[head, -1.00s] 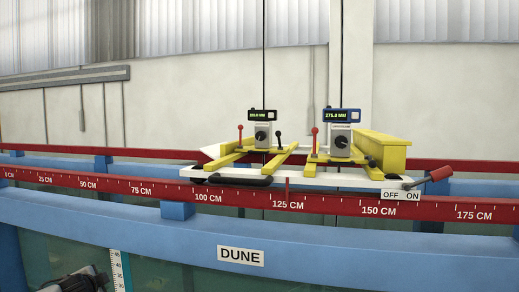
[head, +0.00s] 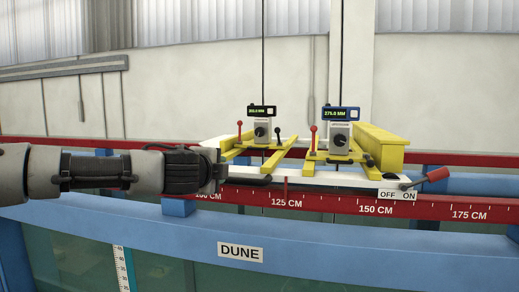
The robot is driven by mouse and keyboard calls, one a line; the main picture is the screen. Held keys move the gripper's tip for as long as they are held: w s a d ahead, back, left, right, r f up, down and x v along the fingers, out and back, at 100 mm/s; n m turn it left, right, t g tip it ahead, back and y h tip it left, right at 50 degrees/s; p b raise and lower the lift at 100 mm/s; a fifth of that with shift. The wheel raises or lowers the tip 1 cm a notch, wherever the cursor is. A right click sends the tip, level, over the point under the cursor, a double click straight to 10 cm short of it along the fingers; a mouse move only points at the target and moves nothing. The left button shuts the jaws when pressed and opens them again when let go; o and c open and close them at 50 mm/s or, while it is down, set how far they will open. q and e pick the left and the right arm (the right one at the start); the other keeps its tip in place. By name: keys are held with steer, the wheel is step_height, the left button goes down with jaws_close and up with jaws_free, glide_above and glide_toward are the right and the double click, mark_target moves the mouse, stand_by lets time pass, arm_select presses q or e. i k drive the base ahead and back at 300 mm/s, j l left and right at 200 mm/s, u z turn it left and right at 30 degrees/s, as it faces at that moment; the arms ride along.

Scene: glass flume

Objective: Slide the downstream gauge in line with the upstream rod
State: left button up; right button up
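Two point gauges stand on a white carriage (head: 345,178) across the flume. The left gauge (head: 261,130) has a black-framed display; the right gauge (head: 340,130) has a blue-framed display reading about 275 MM. I cannot read which is upstream or downstream. Each has a dark vertical rod: the left rod (head: 263,60) and the right rod (head: 341,60) stand apart in this view. Red-knobbed levers (head: 239,130) (head: 313,137) stand beside the gauges. My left gripper (head: 222,171) is at the carriage's left end, by its black handle (head: 248,181); its fingers are too small to judge. My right gripper is out of view.
A red rail with a centimetre scale (head: 335,204) runs along the blue flume frame (head: 380,235); the carriage's red pointer is near 125 CM. A red-handled OFF/ON lever (head: 435,175) sticks out at the carriage's right. A yellow beam (head: 382,146) lies behind the right gauge.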

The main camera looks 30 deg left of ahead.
mark_target(262, 118)
steer(key=i+j, duration=0.2)
steer(key=i, duration=0.3)
steer(key=i+j, duration=0.15)
steer(key=i, duration=0.3)
